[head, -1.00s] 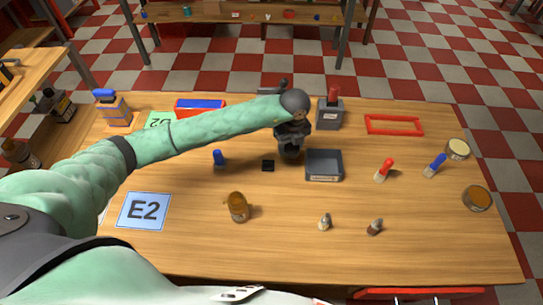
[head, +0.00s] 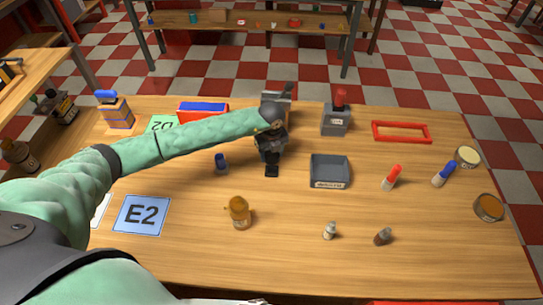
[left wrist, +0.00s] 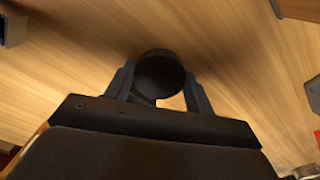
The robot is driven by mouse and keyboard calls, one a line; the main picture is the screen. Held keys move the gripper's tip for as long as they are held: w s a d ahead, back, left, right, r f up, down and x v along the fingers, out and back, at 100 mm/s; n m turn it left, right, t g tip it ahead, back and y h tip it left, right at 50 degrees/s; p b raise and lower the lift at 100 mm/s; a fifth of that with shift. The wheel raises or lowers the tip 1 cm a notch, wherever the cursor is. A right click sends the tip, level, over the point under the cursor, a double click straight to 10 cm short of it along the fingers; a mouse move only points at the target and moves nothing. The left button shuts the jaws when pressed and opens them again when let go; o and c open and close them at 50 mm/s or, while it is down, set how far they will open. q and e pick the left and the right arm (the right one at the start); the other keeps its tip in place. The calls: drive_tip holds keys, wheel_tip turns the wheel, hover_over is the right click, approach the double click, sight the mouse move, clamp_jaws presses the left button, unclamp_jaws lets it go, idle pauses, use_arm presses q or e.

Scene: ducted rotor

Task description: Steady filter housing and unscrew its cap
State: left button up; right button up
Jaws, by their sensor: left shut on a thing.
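My left gripper (head: 272,160) reaches down at the middle of the table and is shut on a small dark cylinder (head: 271,172). In the left wrist view the cylinder (left wrist: 160,74) shows a round, dark top between the two fingers; its lower part is mostly hidden. It looks like the filter housing with its cap, but I cannot tell where a cap meets a body. I cannot tell whether it touches the table. My right gripper is not in view.

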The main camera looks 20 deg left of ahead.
use_arm(q)
drive_tip(key=shift+f, duration=0.2)
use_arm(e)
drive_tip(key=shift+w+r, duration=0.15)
use_arm(q)
drive_tip(key=shift+f, duration=0.1)
drive_tip(key=o, duration=1.1)
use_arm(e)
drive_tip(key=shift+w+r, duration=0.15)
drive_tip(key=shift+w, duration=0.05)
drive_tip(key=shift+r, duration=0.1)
